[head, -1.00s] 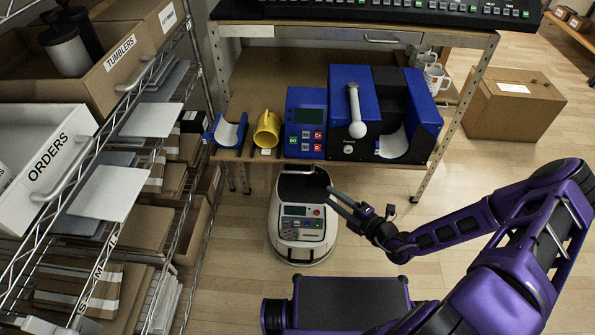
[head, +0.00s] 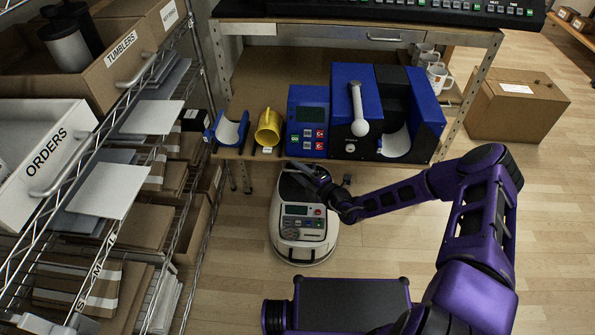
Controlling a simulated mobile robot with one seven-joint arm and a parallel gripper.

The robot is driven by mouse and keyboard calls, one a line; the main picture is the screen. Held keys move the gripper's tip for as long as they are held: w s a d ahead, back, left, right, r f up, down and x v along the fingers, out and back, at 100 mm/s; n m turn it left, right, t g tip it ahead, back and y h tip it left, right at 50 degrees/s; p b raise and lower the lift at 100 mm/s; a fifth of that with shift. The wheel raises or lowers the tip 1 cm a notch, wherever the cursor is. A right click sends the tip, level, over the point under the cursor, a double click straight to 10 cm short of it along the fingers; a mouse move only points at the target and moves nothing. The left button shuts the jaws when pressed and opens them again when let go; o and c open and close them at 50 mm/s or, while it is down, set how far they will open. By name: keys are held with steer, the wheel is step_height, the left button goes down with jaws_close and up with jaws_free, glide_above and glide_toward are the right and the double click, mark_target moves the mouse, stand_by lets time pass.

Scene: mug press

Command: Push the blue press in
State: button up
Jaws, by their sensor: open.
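The blue press (head: 350,85) stands on the bench's lower shelf. It has a white ball-ended lever (head: 358,110) at its front and an open curved cradle with a white lining on its right side. Its front sits close to the shelf's front edge. My gripper (head: 298,170) is in front of and below the shelf edge, left of the press and over the white machine on the floor. It is open, with its fingers pointing up and left. It appears apart from the press and holds nothing that I can see.
A white machine (head: 302,225) stands on the floor. A wire rack (head: 190,225) lines the left.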

jaws_close()
stand_by(1.4)
